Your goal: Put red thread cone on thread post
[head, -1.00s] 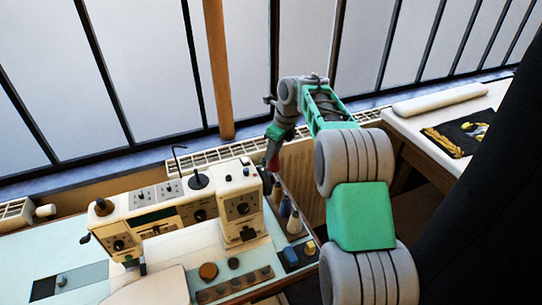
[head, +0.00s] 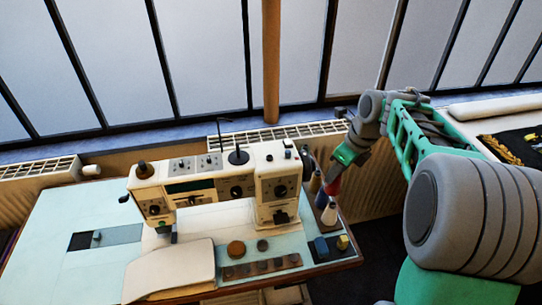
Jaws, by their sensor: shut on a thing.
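My gripper (head: 337,172) is beyond the right end of the sewing machine, pointing down and slightly left. It is shut on the red thread cone (head: 333,186), small and partly hidden by the gripper in the head view. The cone shows just behind the blue cone and overlaps it in the picture; I cannot tell the gap between them. The thread post (head: 238,156) stands on a black round base on top of the white machine, left of my gripper. Its base looks empty. A tall hooked wire (head: 221,132) rises beside it.
A row of cones runs along the table's right edge, with a brown one (head: 316,182), a blue one (head: 321,198) and a white one (head: 329,213). The sewing machine (head: 205,187) stands on the pale table (head: 70,215). A radiator and barred window are behind.

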